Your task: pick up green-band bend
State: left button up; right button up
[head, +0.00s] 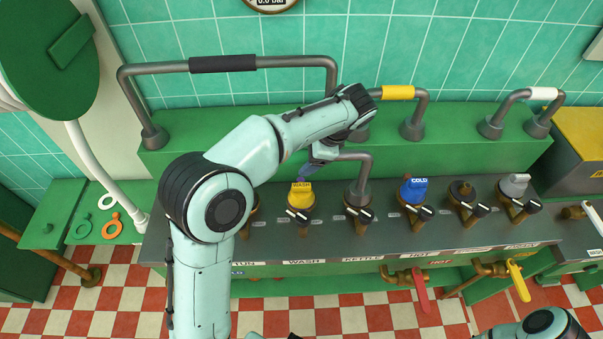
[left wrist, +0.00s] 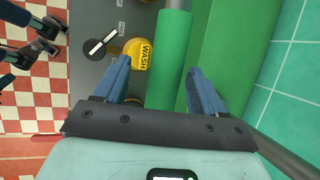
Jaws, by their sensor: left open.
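The green-band bend shows in the left wrist view as a grey pipe with a green band (left wrist: 173,55) around it. In the head view its grey right end (head: 363,170) curves down to a collar on the dark bench top; my left arm and gripper hide the band there. My left gripper (head: 308,170) is open above the bench, behind the yellow WASH knob (head: 301,194). In the left wrist view its two blue fingers (left wrist: 158,68) stand apart on either side of the green band; I cannot tell whether they touch it.
A black-banded bend (head: 222,64) arches behind my left arm. A yellow-banded bend (head: 398,93) and a white-banded bend (head: 543,94) stand on the green ledge to the right. A blue COLD knob (head: 413,190) and several black levers line the bench.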

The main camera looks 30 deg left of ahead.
pick_arm(q)
jog(key=x, duration=0.3)
jog(key=w+x, duration=0.1)
jog(key=x, duration=0.1)
jog(key=shift+a, duration=0.1)
jog(key=shift+r, duration=0.15)
grip_shut()
notch_tip(320, 180, up, 20)
jog(key=p, duration=0.3)
jog(key=shift+p, duration=0.4)
pick_arm(e)
jog(key=w+r, duration=0.5)
jog(key=shift+t, duration=0.4)
jog(key=shift+w, duration=0.15)
